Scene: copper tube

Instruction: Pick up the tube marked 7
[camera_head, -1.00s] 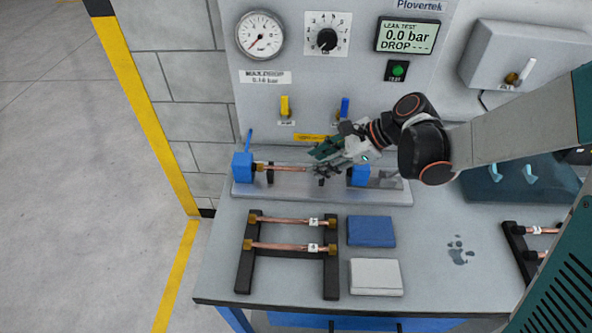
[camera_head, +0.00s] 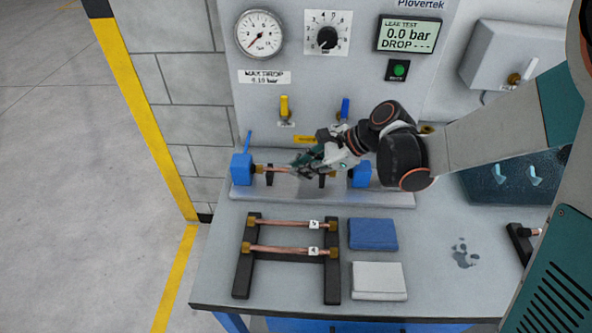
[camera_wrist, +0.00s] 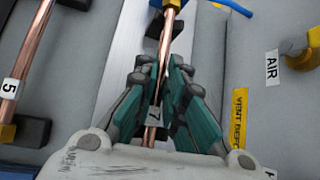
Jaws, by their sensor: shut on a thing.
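The copper tube marked 7 (camera_wrist: 154,112) lies between the fingers of my gripper (camera_wrist: 164,92) in the wrist view, with its white label just in front of my palm. In the head view my gripper (camera_head: 316,160) is at the test fixture, shut on the tube (camera_head: 277,169). The tube runs left to right between the blue clamp on the left (camera_head: 241,169) and the blue clamp on the right (camera_head: 361,174). It appears level in line with the black supports. Whether it touches them I cannot tell. My fingers hide its middle.
A black rack (camera_head: 332,277) in front holds two copper tubes with labels. A blue pad (camera_head: 372,233) and a grey pad (camera_head: 378,281) lie right of it. Yellow (camera_head: 285,107) and blue (camera_head: 345,109) valve levers stand on the panel behind.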

